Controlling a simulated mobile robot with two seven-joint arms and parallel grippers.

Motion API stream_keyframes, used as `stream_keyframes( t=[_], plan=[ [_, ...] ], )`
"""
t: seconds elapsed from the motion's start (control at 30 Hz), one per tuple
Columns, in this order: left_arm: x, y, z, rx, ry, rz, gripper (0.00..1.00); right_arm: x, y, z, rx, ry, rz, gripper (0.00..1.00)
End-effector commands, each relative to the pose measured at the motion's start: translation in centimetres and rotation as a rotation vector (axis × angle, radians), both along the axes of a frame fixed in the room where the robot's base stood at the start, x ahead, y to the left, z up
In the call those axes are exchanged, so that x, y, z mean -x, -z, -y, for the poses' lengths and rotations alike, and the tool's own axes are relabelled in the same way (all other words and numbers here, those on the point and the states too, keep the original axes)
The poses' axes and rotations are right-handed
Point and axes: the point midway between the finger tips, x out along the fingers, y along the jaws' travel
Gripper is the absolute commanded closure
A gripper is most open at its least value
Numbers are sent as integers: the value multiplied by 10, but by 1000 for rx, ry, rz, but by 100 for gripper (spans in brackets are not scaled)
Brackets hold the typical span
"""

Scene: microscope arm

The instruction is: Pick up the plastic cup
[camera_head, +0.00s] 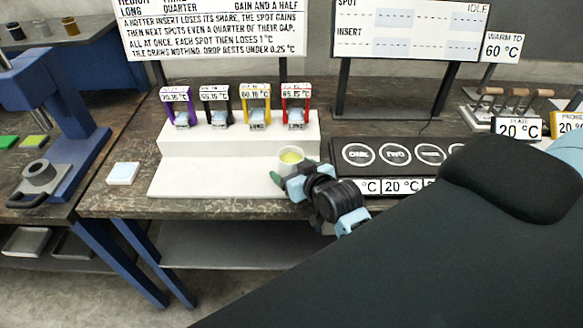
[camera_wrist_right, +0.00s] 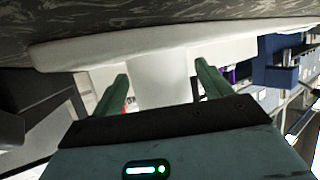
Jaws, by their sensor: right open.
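The plastic cup (camera_head: 291,158) is pale, with a yellow-green inside, and stands upright on the lower step of the white stand (camera_head: 210,183), near its right end. My right gripper (camera_head: 290,181) is at the cup's near side and hides part of its lower body. In the right wrist view the cup (camera_wrist_right: 160,80) shows as a pale body between the two green fingers of the open gripper (camera_wrist_right: 161,73). Gaps show between the fingers and the cup in that view. My left gripper is out of view.
Several small coloured holders (camera_head: 255,105) stand on the stand's upper step. A black panel with round marked spots (camera_head: 343,173) lies close to the right. A small white block (camera_head: 123,173) lies at left. A blue press-like device (camera_head: 62,120) stands further left.

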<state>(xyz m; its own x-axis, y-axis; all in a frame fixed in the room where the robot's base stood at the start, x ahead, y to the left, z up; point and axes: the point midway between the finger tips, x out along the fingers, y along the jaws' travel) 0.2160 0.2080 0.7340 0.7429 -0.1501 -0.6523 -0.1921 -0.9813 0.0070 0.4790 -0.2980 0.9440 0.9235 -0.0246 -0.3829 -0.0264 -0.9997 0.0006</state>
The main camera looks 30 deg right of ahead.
Motion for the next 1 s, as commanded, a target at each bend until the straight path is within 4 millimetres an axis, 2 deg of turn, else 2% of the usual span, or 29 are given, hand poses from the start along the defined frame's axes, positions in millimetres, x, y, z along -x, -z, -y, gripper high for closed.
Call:
stream_keyframes(
  t=[0.33, 0.7, 1.0],
  plan=[
    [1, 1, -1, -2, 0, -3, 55, -4, 2, 0, 0, 0, 0, 24],
    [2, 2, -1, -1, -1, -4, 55, -4, 2, 0, 0, 0, 0, 72],
    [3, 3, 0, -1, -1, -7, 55, -5, -3, 0, 0, 0, 2, 72]
  ],
)
